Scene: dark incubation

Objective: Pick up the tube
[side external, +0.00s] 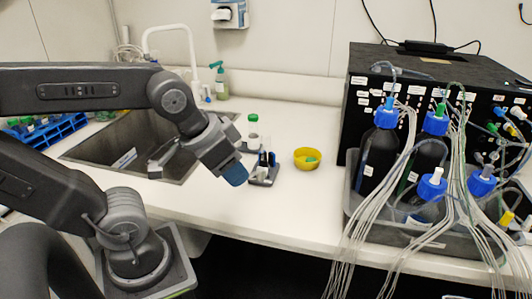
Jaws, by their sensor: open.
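A small dark rack (264,176) on the white counter holds slim upright pieces with dark blue parts, too small to tell apart. A clear tube-like container (253,129) with a green cap stands upright just behind the rack. A green piece (312,160) lies in a yellow bowl (301,164) to the right; I cannot tell whether it is a tube. My gripper (197,172) is open, left of the rack and above the sink's right edge. Nothing shows between its fingers. The gripper's wrist partly covers the area left of the rack.
A sink (110,150) with a white tap (170,28) lies behind my arm. A blue tube rack (48,132) is at the far left. A black box (450,75) with bottles (378,155) and hanging tubing fills the right. The counter around the yellow bowl is clear.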

